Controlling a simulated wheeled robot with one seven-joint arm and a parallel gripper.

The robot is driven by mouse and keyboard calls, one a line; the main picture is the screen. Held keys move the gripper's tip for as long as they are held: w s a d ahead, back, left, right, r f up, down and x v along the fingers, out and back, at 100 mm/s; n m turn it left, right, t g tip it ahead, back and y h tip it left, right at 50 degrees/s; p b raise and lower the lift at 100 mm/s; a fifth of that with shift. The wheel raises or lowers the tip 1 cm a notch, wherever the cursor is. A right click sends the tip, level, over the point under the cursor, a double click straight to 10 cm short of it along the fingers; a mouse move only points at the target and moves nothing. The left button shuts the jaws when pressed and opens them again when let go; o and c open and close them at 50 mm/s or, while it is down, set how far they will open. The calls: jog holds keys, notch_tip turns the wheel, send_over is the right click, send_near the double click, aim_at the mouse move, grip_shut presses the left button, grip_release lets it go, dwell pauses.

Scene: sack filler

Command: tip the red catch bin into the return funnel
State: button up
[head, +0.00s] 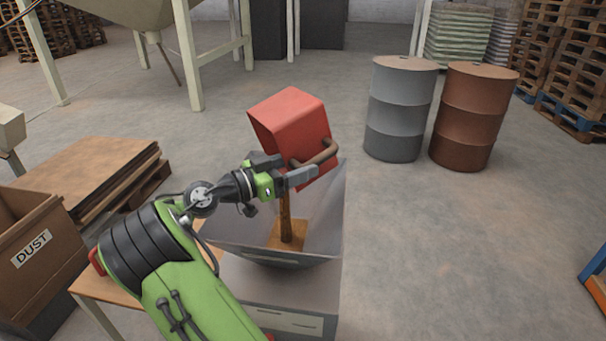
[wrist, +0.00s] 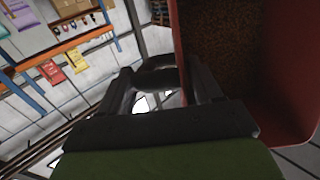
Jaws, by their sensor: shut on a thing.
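The red catch bin (head: 291,117) is held up over the grey return funnel (head: 325,215), tipped far over with its underside turned upward. Its open side faces down toward the funnel. My gripper (head: 306,174) is shut on the bin's brown handle (head: 325,155). A thin brown stream (head: 285,215) falls from the bin, and brown material (head: 290,237) lies in the funnel's bottom. In the wrist view the gripper's fingers (wrist: 165,92) close around the handle, and the bin's red wall (wrist: 290,95) with dark brown contents inside (wrist: 222,45) shows at the right.
A cardboard box marked DUST (head: 35,250) and stacked boards (head: 95,180) are at the left. A grey drum (head: 400,110) and a rusty drum (head: 472,115) stand behind at the right. The hopper's legs (head: 190,60) are at the back left.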

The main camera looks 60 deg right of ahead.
jog(key=shift+w+a+f+g+h+b, duration=0.25)
jog(key=shift+a+h+b, duration=0.25)
jog(key=shift+b, duration=0.45)
jog(key=shift+w+a+f+g+h+b, duration=0.2)
jog(key=shift+a+h+b, duration=0.15)
jog(key=shift+h+b, duration=0.45)
jog(key=shift+w+a+f+g+h+b, duration=0.25)
jog(key=shift+a+h+b, duration=0.15)
jog(key=shift+b, duration=0.65)
jog(key=shift+a+r+b, duration=0.15)
jog(key=shift+a+b, duration=0.05)
jog(key=shift+b, duration=0.2)
